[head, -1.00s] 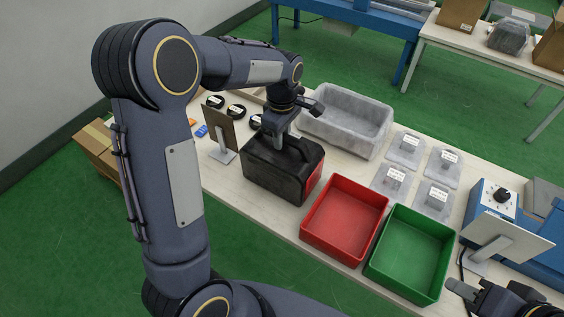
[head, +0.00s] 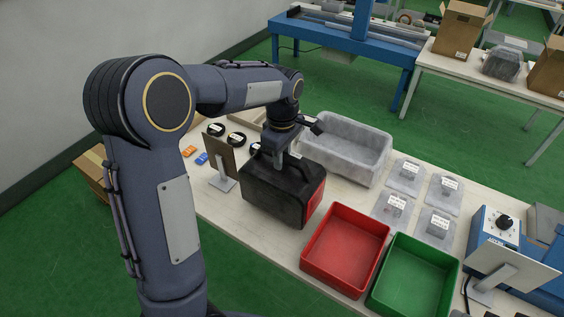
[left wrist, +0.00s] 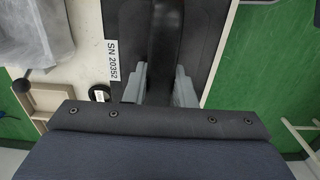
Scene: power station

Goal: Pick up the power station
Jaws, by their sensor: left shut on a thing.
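The power station (head: 272,197) is a black box with a red end panel, upright at the table's front edge. My left gripper (head: 283,158) comes down from above onto its top handle. In the left wrist view the two grey fingers (left wrist: 160,88) close on either side of the dark handle (left wrist: 166,40), over the station's black top (left wrist: 208,30). The station looks at most slightly raised; its underside is hidden, so I cannot tell whether it touches the table. My right gripper is out of view.
A red tray (head: 316,263) and a green tray (head: 385,291) stand to the right. A grey bin (head: 376,176) is behind the station. A sign stand (head: 220,160) is close on the left. Several bagged items lie right; a blue device (head: 493,228) stands beyond.

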